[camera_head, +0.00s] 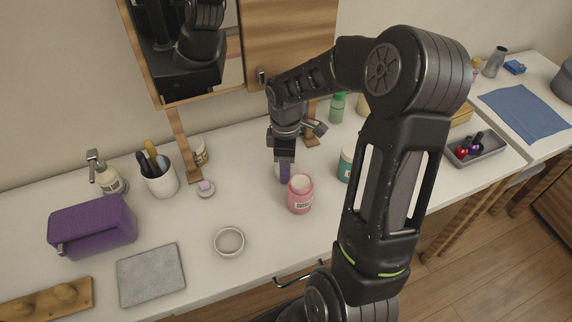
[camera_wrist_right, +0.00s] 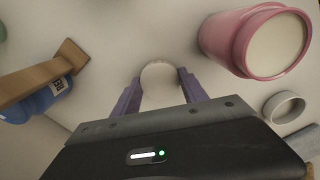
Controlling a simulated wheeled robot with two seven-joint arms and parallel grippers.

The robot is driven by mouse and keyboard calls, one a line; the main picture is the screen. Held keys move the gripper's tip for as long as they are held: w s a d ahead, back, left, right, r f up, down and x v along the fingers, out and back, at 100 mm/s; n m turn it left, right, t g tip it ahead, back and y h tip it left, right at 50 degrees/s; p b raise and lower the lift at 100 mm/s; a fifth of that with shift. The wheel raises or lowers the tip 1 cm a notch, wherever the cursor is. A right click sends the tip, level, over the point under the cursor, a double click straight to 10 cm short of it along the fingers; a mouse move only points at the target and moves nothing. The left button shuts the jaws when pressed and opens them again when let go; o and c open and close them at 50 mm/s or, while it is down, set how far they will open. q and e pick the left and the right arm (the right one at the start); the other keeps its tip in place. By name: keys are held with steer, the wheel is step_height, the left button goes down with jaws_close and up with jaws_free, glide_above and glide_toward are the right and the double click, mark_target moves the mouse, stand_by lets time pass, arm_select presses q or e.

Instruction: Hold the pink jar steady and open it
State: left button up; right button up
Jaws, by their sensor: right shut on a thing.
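The pink jar (camera_head: 300,195) stands upright on the white counter, in front of and slightly right of my right gripper (camera_head: 285,178). Its pink rim surrounds a pale, cream-coloured top, with no separate lid seen on it. In the right wrist view the pink jar (camera_wrist_right: 255,42) is at the upper right, outside the fingers. My right gripper (camera_wrist_right: 158,92) has purple fingers closed on a pale round lid-like thing (camera_wrist_right: 159,74). That thing is mostly hidden behind the fingers in the head view. My left gripper is not in view.
A shallow white dish (camera_head: 229,241) lies at front left of the jar. A teal jar (camera_head: 346,162) stands to the right. A purple box (camera_head: 92,226), grey mat (camera_head: 151,275) and white cup (camera_head: 160,178) are farther left. A mirror (camera_head: 190,45) is behind.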

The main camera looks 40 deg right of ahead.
steer(key=shift+f, duration=0.2)
steer(key=o, duration=1.5)
steer(key=shift+o, duration=0.2)
step_height(320, 180, up, 12)
steer(key=shift+r, duration=0.15)
